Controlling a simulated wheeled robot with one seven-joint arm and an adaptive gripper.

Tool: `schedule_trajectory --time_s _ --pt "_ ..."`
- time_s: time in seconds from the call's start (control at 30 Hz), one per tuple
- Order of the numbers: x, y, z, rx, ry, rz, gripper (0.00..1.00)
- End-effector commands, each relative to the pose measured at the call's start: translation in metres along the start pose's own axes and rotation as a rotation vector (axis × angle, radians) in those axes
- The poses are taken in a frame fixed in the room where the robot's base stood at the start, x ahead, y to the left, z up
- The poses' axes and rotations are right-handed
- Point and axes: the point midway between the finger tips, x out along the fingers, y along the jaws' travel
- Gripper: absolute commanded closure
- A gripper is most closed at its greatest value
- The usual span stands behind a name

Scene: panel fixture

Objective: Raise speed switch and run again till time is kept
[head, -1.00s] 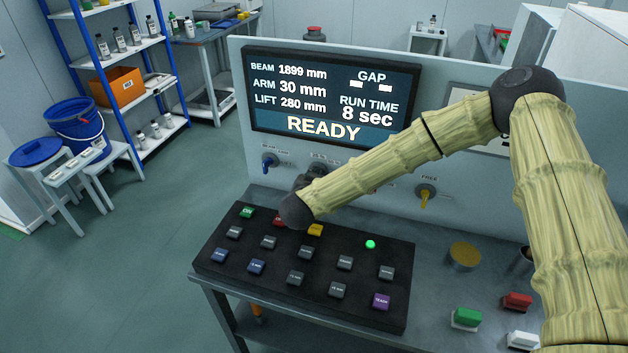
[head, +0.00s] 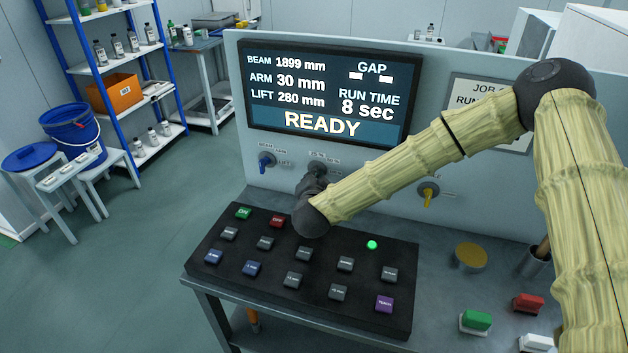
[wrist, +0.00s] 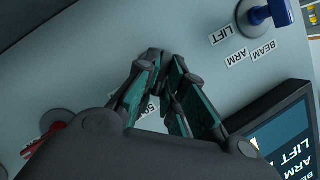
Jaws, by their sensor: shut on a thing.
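The speed switch (head: 318,168) is a grey knob on the upright panel, below the screen, with small percent labels above it. My gripper (head: 313,183) is at this knob, mostly hidden behind my wrist in the head view. In the wrist view my gripper (wrist: 163,62) has its fingers closed together against the panel, shut on the knob, which they hide almost wholly. The knob's setting cannot be read. The screen (head: 330,95) reads READY, run time 8 sec, beam 1899 mm, arm 30 mm, lift 280 mm, with a GAP sign.
A blue selector (head: 266,160) is left of the switch and a yellow one (head: 428,195) right. A red knob (wrist: 55,130) shows in the wrist view. The button box (head: 300,262), with a lit green lamp (head: 372,245), lies below my wrist. A job card (head: 490,95) is partly hidden.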

Motion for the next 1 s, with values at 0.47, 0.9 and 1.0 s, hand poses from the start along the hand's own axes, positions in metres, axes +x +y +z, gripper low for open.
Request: schedule_trajectory --time_s 0.47,0.9,1.0 --pt "0.0 0.001 0.001 -0.001 -0.001 0.002 0.68" --pt "-0.013 0.0 0.001 -0.001 -0.002 0.0 0.68" --pt "-0.028 -0.001 0.0 -0.001 -0.002 -0.001 0.68"
